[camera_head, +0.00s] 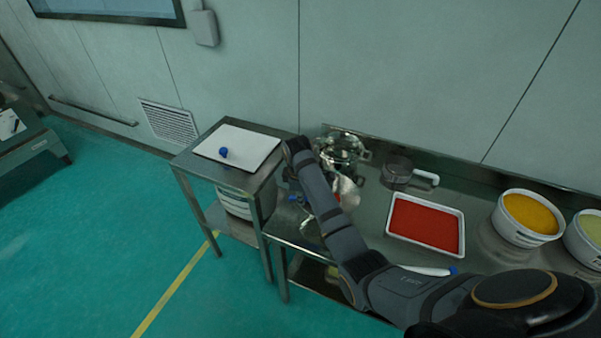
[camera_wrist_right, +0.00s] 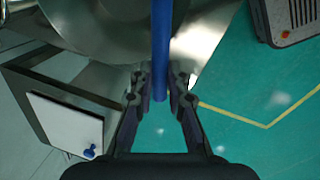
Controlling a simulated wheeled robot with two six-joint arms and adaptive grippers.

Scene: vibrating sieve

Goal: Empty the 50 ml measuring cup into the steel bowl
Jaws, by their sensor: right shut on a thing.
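My right gripper (camera_wrist_right: 160,88) is shut on a blue handle (camera_wrist_right: 160,45), which runs up out of the top of the right wrist view. What the handle belongs to is cut off there, so I cannot tell for sure that it is the measuring cup. In the head view a bit of blue (camera_head: 293,198) shows beside my right wrist, which hides most of it. A shiny steel round vessel (camera_head: 346,190), perhaps the steel bowl, shows partly behind my right arm. A large steel round surface (camera_wrist_right: 110,30) fills the top left of the wrist view. My left gripper is not in view.
A steel pot (camera_head: 341,150) stands at the wall. A side table holds a white board (camera_head: 258,147) with a small blue thing (camera_head: 223,152).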

